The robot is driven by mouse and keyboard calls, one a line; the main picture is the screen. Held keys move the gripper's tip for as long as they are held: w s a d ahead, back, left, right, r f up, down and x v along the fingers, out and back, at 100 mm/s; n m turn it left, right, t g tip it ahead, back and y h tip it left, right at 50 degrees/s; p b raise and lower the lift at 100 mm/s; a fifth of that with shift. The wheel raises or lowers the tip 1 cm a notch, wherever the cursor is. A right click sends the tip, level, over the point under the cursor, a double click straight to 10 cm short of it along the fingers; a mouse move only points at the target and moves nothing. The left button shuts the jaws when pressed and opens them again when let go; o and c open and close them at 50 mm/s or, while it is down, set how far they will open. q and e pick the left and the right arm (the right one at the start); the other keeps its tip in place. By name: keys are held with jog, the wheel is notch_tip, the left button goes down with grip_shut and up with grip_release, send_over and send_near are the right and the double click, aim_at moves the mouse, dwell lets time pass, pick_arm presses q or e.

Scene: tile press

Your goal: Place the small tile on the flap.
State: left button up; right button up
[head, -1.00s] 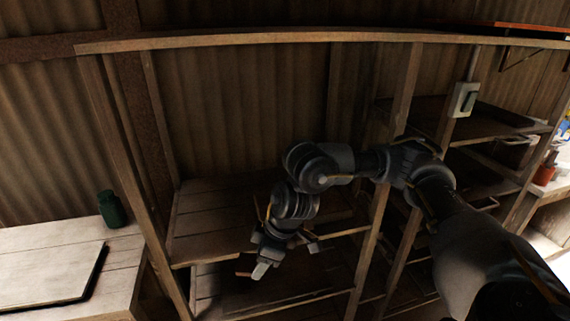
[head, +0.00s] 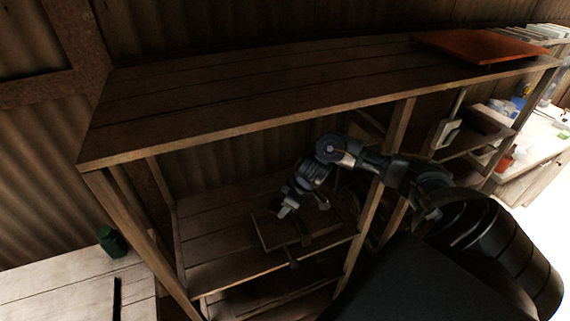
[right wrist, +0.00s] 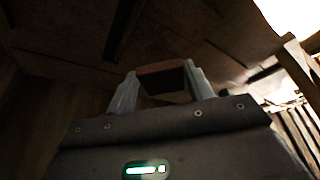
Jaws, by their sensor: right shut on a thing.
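My right gripper (head: 287,209) reaches into the wooden shelf unit, low over its middle shelf. In the right wrist view its two pale fingers (right wrist: 162,84) are shut on a small brown tile (right wrist: 162,76), held across between the fingertips. In the head view the tile cannot be made out clearly at the fingers. A flat brown panel (head: 270,236), which may be the flap, lies just below and beside the gripper, with dark bars at its right and front edge. I cannot tell whether gripper or tile touches it. My left gripper is not in view.
The wooden shelf unit (head: 230,110) has a top board above my arm and upright posts close to it. A pale box with a lever (head: 447,133) sits at a post on the right. A red-brown board (head: 482,45) lies on top. A green jar (head: 112,241) stands far left.

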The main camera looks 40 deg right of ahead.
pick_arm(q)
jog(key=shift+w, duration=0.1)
pick_arm(e)
jog(key=shift+f, duration=0.1)
jog(key=shift+f, duration=0.6)
jog(key=b, duration=0.2)
send_over(283, 224)
jog(key=s, duration=0.1)
jog(key=f, duration=0.4)
jog(key=shift+s+d+f, duration=0.15)
jog(key=shift+d+f, duration=0.2)
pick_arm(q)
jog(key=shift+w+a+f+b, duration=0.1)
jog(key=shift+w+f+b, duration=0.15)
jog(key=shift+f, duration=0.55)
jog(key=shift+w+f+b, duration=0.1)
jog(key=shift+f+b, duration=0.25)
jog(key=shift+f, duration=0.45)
pick_arm(e)
jog(key=shift+f, duration=0.4)
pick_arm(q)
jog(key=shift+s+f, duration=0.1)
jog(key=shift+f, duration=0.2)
pick_arm(e)
jog(key=shift+f, duration=0.65)
jog(key=o, duration=1)
jog(key=shift+a+r, duration=0.1)
jog(key=shift+o, duration=0.5)
jog(key=shift+r, duration=0.1)
